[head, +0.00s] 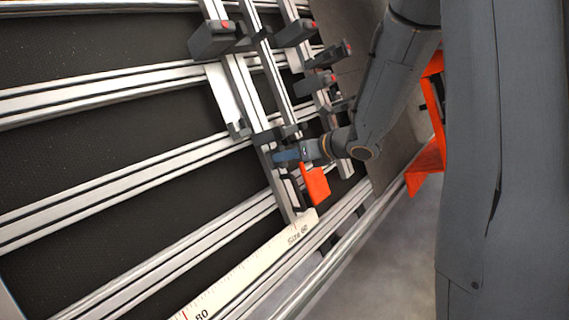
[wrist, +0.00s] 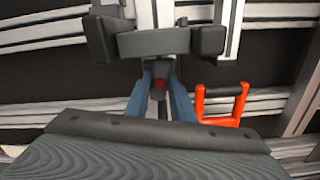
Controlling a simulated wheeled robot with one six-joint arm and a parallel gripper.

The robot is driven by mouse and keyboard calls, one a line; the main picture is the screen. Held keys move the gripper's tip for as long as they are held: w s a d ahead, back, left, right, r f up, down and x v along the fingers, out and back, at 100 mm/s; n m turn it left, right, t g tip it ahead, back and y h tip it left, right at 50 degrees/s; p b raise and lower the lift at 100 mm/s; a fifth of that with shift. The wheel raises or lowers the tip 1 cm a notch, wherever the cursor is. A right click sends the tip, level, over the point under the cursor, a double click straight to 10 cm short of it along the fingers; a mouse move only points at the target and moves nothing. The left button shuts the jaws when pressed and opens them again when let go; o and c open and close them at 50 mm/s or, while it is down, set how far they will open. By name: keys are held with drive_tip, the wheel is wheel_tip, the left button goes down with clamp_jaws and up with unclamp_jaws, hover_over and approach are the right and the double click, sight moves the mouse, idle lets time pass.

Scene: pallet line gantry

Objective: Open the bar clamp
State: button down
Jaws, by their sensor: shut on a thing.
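The bar clamp (head: 262,137) is a dark grey block on pale metal rails in the head view. In the wrist view its dark body (wrist: 155,43) lies across the rail, ahead of my gripper. My gripper (head: 288,155) has blue fingers and reaches in from the right. In the wrist view the fingers (wrist: 160,92) are shut on a small dark handle with a red part (wrist: 159,84), just below the clamp body. Most of the handle is hidden between the fingers.
An orange handle (head: 316,186) stands close beside my gripper; it also shows in the wrist view (wrist: 221,104). Several dark clamps with red buttons (head: 295,32) sit farther up the rails. A ruler strip (head: 262,255) runs along the lower edge.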

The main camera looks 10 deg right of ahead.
idle(0.4)
drive_tip(key=n+b, duration=0.2)
drive_tip(key=b, duration=0.1)
drive_tip(key=shift+f, duration=0.15)
drive_tip(key=shift+n+b, duration=0.6)
drive_tip(key=shift+b, duration=0.1)
drive_tip(key=c, duration=1.6)
unclamp_jaws()
drive_tip(key=shift+c, duration=0.2)
drive_tip(key=shift+r, duration=0.2)
